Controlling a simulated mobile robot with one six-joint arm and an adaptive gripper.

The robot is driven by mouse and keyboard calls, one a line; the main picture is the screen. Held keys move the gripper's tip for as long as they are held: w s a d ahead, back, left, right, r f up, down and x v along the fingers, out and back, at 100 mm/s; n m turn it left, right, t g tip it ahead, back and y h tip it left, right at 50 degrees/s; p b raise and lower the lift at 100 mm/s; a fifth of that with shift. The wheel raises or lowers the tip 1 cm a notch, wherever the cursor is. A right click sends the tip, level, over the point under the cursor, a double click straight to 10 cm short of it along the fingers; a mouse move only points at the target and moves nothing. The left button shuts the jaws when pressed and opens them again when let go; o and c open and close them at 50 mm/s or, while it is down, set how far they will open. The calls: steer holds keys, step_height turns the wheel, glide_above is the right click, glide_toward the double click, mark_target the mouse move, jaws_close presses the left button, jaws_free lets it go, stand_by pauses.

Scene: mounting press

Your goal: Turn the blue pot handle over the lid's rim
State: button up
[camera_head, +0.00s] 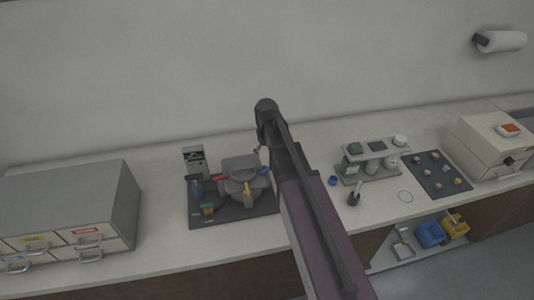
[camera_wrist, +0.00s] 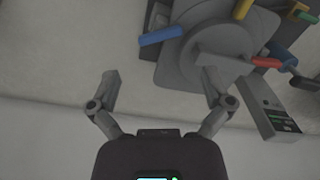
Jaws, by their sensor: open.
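The mounting press (camera_head: 238,168) is grey, with a round lid (camera_wrist: 215,55) seen from above in the wrist view. The blue pot handle (camera_wrist: 160,36) sticks out from the left side of the press in the wrist view; in the head view it is a small blue spot (camera_head: 265,171) at the press's right. My gripper (camera_wrist: 162,85) is open and empty. Its fingers are spread, and the blue handle shows beyond the gap between them, apart from both. The right finger overlaps the grey lid in the picture.
A red handle (camera_wrist: 265,62) and a yellow handle (camera_wrist: 243,9) also stick out from the press. A control box (camera_wrist: 270,110) stands beside it. A drawer cabinet (camera_head: 70,205) is at left; a bottle rack (camera_head: 370,160) is at right.

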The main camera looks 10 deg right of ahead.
step_height(320, 180, up, 8)
steer(key=p, duration=0.7)
steer(key=shift+f, duration=0.15)
stand_by(0.4)
stand_by(0.4)
